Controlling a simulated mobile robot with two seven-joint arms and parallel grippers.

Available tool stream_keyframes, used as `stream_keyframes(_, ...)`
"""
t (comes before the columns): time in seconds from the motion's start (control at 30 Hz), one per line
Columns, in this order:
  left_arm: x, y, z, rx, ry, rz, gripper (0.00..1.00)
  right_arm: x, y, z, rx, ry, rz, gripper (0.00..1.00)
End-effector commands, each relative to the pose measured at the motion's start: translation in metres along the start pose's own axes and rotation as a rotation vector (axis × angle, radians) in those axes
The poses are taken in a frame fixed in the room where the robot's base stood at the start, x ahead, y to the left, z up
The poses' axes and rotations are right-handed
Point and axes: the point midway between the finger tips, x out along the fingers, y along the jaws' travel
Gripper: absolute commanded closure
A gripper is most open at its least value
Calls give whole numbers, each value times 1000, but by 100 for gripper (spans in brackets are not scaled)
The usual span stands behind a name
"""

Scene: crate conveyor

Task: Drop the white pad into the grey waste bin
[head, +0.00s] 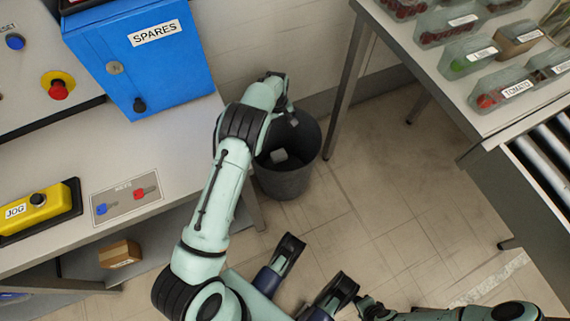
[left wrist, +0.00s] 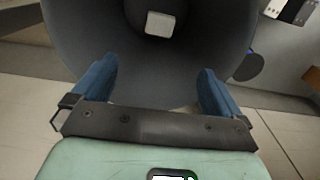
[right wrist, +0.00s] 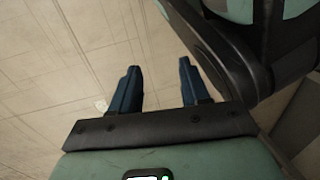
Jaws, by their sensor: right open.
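The grey waste bin (head: 285,184) stands on the floor between the left bench and the right table. It fills much of the left wrist view (left wrist: 80,50). The white pad (head: 279,156) shows inside the bin's mouth, and in the left wrist view (left wrist: 160,24) it lies beyond the fingers, apart from them. I cannot tell whether it touches the bin's bottom. My left gripper (left wrist: 155,85) is over the bin, its blue fingers apart with nothing between them. My right gripper (head: 312,275) is open and empty over the floor, also in the right wrist view (right wrist: 157,85).
A blue SPARES cabinet (head: 140,55) and a yellow JOG box (head: 40,209) are on the left bench (head: 175,150). A small cardboard box (head: 120,254) sits below it. Clear tubs (head: 470,60) stand on the right table, beside a roller conveyor (head: 545,145). Tiled floor between is clear.

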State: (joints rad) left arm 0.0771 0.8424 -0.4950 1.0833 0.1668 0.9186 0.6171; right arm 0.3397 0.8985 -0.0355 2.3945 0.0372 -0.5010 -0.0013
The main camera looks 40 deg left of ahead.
Motion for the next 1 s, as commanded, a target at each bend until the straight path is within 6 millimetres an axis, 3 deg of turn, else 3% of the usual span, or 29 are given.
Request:
stream_keyframes(0.27, -16, 0, 0, 0, 2, 2, 0, -6, -5, -6, -6, 21, -9, 54)
stream_keyframes(0.7, -110, 0, 0, 1, 2, 3, 0, -41, -38, -42, -42, 155, -70, 54)
stream_keyframes(1.0, -134, 0, 0, 0, 0, 0, 0, -50, -47, -52, -50, 194, -87, 54)
